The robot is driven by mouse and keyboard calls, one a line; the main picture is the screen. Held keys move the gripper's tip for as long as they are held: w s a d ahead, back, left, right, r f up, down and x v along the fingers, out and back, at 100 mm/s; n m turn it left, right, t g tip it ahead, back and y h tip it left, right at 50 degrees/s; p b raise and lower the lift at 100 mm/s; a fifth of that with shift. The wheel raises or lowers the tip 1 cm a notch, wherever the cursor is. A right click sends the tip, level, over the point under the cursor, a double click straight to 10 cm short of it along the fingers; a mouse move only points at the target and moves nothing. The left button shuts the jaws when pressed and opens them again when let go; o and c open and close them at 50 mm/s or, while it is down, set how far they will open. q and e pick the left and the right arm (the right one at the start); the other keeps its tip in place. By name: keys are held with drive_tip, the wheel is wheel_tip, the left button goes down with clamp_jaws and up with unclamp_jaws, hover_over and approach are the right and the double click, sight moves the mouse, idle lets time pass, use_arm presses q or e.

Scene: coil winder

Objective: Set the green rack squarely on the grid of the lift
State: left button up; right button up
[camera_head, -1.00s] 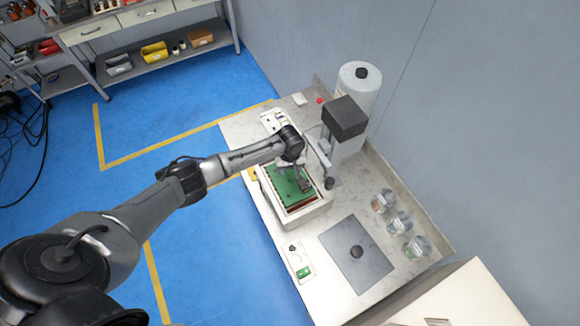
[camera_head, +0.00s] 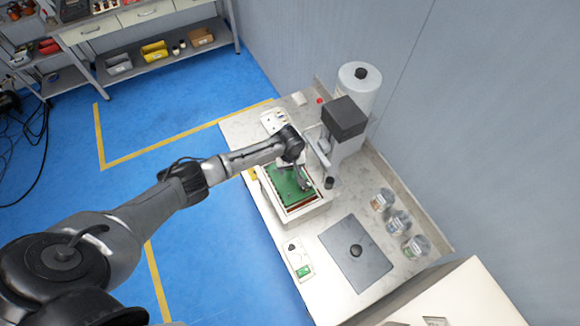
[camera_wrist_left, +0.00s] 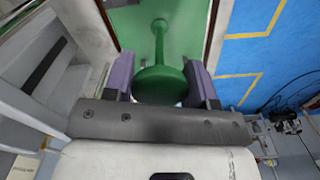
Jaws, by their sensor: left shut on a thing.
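The green rack (camera_head: 283,183) is a flat green plate over the mouth of a white box (camera_head: 304,214) on the bench. My left gripper (camera_head: 303,184) is above it and shut on its upright green handle. In the left wrist view the handle's round green knob (camera_wrist_left: 160,84) sits between the two purple fingertips, with the green plate (camera_wrist_left: 185,22) beyond. A brown edge shows inside the box beside the rack. The grid of the lift is not clearly visible, and I cannot tell whether the rack touches it. My right gripper is not in view.
A machine with a dark block head (camera_head: 344,117) and a white cylinder (camera_head: 360,90) stands close behind the box. A grey plate with a black knob (camera_head: 356,251) and several jars (camera_head: 398,222) lie to the right. A small switch panel (camera_head: 298,258) is in front.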

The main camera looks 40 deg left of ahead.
use_arm(q)
drive_tip(key=shift+p, duration=0.35)
idle(0.3)
drive_tip(key=shift+f, duration=0.25)
idle(0.4)
drive_tip(key=shift+f+b, duration=0.5)
drive_tip(key=shift+f, duration=0.1)
drive_tip(key=o, duration=1.4)
drive_tip(key=shift+o, duration=0.2)
wheel_tip(320, 180, up, 12)
drive_tip(key=shift+r+b, duration=0.1)
drive_tip(key=shift+b, duration=0.2)
drive_tip(key=shift+r, duration=0.8)
